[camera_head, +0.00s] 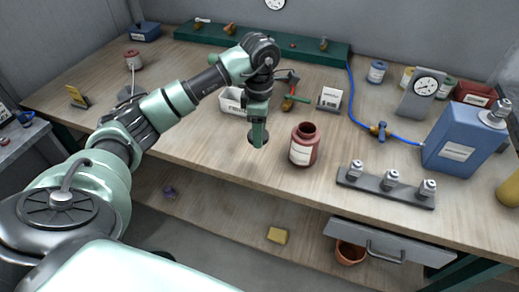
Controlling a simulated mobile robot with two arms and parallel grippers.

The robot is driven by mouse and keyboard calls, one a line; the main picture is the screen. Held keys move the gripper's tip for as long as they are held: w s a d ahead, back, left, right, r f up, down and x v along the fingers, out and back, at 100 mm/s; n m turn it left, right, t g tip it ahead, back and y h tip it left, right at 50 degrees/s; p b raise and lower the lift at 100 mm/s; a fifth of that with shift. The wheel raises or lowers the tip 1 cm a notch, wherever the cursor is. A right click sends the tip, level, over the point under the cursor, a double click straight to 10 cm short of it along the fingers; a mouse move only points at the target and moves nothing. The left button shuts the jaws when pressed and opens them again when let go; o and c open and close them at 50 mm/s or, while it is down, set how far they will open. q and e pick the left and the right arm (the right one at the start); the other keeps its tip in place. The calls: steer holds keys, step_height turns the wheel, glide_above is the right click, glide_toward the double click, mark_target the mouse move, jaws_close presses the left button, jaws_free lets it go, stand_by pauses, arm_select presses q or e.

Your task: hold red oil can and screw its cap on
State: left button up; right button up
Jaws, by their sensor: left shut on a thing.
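The red oil can (304,148) stands upright on the wooden workbench, with a pale label on its front and its neck open at the top. My left gripper (258,136) points down just left of the can and apart from it. It is shut on a small dark round thing that looks like the cap; the fingers hide most of it. My right gripper is not in view.
A grey rack with several silver-topped fittings (386,188) stands right of the can. A blue container (459,140) with a hose is farther right. A white bin (232,100) and a small white box (330,98) stand behind. The bench front is mostly clear.

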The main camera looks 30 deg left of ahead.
arm_select(q)
step_height(320, 180, up, 10)
steer(key=shift+r, duration=0.25)
